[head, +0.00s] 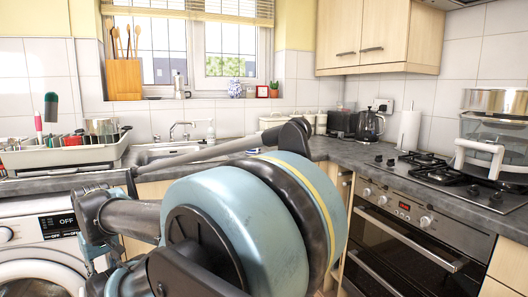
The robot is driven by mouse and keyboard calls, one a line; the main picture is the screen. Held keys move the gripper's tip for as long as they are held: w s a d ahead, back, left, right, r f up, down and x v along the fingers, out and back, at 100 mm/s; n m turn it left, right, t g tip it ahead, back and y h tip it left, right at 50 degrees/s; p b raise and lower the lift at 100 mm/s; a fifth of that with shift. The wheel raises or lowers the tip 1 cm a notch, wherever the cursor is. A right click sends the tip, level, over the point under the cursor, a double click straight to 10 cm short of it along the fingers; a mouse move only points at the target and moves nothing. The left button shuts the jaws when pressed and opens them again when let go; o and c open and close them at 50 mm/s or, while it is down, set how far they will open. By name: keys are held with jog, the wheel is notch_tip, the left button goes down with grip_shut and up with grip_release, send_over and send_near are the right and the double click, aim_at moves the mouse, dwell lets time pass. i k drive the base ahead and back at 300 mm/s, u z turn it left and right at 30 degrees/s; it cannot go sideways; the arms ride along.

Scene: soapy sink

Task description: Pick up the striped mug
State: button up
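I cannot make out a striped mug in the head view. The sink (168,151) is mostly hidden behind my arm, and what lies in its basin does not show. My own arm fills the middle of the view, with its big blue joint in front and a thin grey link reaching left past the sink front. I cannot make out the fingers of my gripper.
A full dish rack (66,158) stands left of the sink above a washing machine (42,240). A kettle (369,125), a paper roll (408,130) and a gas hob (440,170) are at the right. The tap (180,131) rises behind the sink.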

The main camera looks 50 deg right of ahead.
aim_at(255, 152)
jog(key=k, duration=0.65)
jog(key=z, duration=1.55)
jog(key=i, duration=1)
jog(key=u, duration=0.05)
